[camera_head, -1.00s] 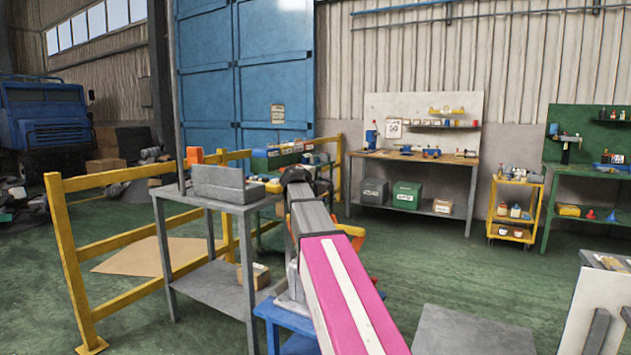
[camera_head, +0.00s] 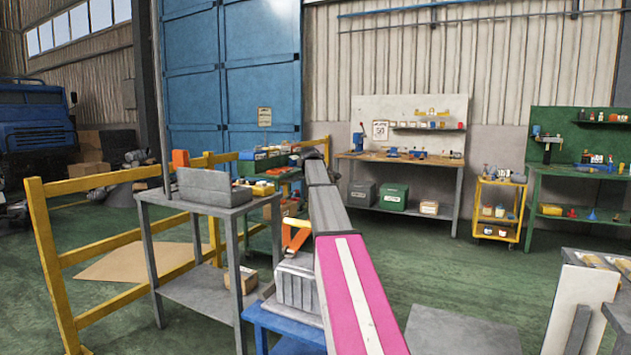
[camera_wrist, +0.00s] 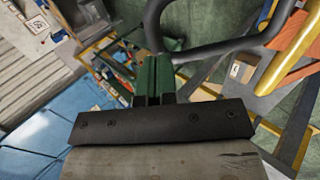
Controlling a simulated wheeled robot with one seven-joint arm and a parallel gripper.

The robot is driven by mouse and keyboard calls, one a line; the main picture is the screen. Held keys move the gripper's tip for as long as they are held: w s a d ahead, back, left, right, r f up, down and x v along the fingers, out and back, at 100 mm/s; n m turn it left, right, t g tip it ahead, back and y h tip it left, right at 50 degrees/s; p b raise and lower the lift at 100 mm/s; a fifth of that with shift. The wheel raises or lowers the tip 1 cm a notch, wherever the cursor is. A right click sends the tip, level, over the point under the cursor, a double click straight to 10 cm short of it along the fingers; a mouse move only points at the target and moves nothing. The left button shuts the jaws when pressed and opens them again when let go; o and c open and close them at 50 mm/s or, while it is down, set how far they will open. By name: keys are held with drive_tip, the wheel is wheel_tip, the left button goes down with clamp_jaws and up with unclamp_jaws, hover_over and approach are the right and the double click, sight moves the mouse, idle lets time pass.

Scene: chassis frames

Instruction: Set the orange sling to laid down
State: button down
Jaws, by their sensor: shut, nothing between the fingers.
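An orange piece (camera_head: 297,235), which looks like the sling, stands up from the top of a grey ribbed block (camera_head: 297,283). The block sits on a blue stand (camera_head: 290,325). The piece's right side is close to my arm in the picture, and its lower end is partly hard to make out. My gripper (camera_head: 312,153) is at the far end of my outstretched arm, beyond and above the orange piece, apart from it. In the wrist view my gripper (camera_wrist: 154,80) has its dark green fingers together with nothing between them. I cannot make out the sling for sure there.
A grey table (camera_head: 200,209) with a grey vise-like block (camera_head: 205,187) stands left of my arm. A yellow railing (camera_head: 95,255) runs behind it. A workbench (camera_head: 400,160) and a yellow cart (camera_head: 500,210) are farther back. Green floor is open at the right centre.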

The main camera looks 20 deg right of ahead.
drive_tip(key=w+d+f+g+y, duration=0.2)
drive_tip(key=w+d+f, duration=0.3)
drive_tip(key=d+f, duration=0.1)
drive_tip(key=shift+w+f+g+y, duration=0.3)
drive_tip(key=shift+w+f, duration=0.05)
drive_tip(key=shift+f, duration=0.05)
drive_tip(key=v, duration=1.5)
drive_tip(key=shift+a, duration=0.2)
drive_tip(key=shift+s, duration=0.1)
